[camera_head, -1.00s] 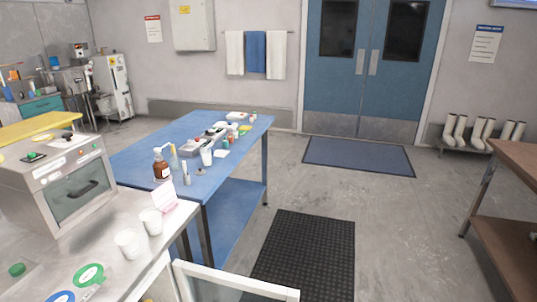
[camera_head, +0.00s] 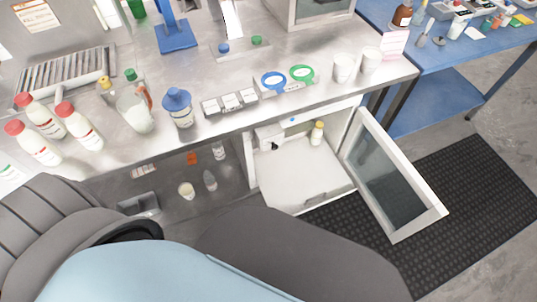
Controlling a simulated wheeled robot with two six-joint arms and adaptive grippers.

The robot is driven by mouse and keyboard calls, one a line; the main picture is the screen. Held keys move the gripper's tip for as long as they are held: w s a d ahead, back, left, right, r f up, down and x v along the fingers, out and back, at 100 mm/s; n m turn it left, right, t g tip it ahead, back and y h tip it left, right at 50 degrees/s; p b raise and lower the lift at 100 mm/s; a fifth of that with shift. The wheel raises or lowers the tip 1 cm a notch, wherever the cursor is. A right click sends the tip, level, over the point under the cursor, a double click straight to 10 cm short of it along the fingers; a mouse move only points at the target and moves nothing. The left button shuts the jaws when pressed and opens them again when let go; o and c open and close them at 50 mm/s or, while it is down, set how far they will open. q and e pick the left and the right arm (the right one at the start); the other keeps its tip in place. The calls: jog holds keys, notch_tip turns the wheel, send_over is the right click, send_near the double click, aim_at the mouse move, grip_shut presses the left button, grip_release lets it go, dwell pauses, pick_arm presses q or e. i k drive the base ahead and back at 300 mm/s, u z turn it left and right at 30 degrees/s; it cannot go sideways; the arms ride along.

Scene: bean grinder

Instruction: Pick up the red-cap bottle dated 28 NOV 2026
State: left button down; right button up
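Three white bottles with red caps stand close together at the left of the steel counter: a rear one (camera_head: 43,120), a right one (camera_head: 82,130) and a front-left one (camera_head: 36,146). Each has a pale label with red marking. The print is too small to read, so I cannot tell which is dated 28 NOV 2026. Neither of my grippers can be made out. My grey and light blue body parts fill the bottom of the view.
Right of the bottles stand a glass jug (camera_head: 134,112) and a blue-topped container (camera_head: 180,108). A rack (camera_head: 65,75) lies behind the bottles. Below the counter, an open cabinet door (camera_head: 392,175) sticks out. Paper cups (camera_head: 344,68) stand near the counter's right end.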

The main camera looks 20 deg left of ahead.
aim_at(79, 125)
jog(key=u, duration=2.35)
jog(key=k, duration=0.5)
jog(key=u, duration=0.85)
jog(key=i, duration=0.45)
jog(key=u, duration=0.2)
